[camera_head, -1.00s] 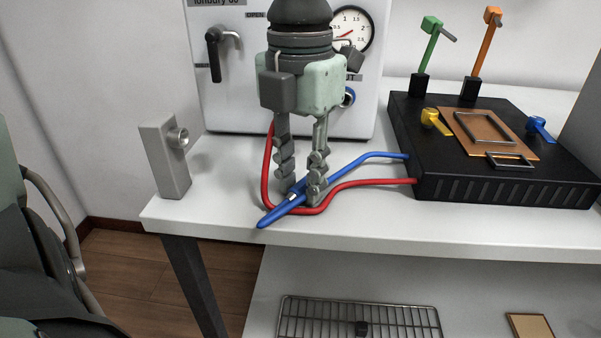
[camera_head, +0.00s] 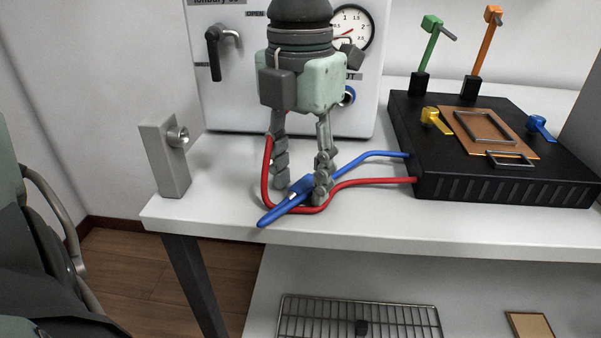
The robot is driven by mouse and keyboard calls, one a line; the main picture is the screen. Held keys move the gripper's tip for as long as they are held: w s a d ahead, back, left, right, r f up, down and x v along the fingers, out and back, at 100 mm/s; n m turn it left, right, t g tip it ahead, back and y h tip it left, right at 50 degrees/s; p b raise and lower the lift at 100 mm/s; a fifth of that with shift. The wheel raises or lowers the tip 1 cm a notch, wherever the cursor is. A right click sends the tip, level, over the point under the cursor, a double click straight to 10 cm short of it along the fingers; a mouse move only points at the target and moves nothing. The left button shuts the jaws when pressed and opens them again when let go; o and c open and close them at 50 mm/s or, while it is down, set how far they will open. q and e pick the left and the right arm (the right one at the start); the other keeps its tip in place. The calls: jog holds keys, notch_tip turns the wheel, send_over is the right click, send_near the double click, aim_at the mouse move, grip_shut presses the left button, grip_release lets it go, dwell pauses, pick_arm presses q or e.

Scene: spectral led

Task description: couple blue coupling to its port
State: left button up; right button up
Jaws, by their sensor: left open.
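The blue coupling (camera_head: 283,209) lies on the white tabletop, tilted in the picture from lower left to upper right. Its blue hose (camera_head: 372,154) runs right to a black box. My left gripper (camera_head: 301,187) points straight down over the coupling's rear part. Its fingers are spread, one on each side of the coupling; I cannot tell whether the right finger touches it. The blue-ringed port (camera_head: 349,96) is on the front of the white machine, partly hidden behind my left gripper. My right gripper is not in view.
A red hose (camera_head: 350,184) loops around the left finger and passes by the coupling. The white machine (camera_head: 232,105) with a gauge stands behind. A grey post (camera_head: 165,160) stands at left. The black box (camera_head: 500,188) with levers fills the right. The table's front edge is close.

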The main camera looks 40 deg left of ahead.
aim_at(300, 184)
pick_arm(q)
notch_tip(300, 184, up, 12)
dwell(0.4)
jog(key=shift+s, duration=0.1)
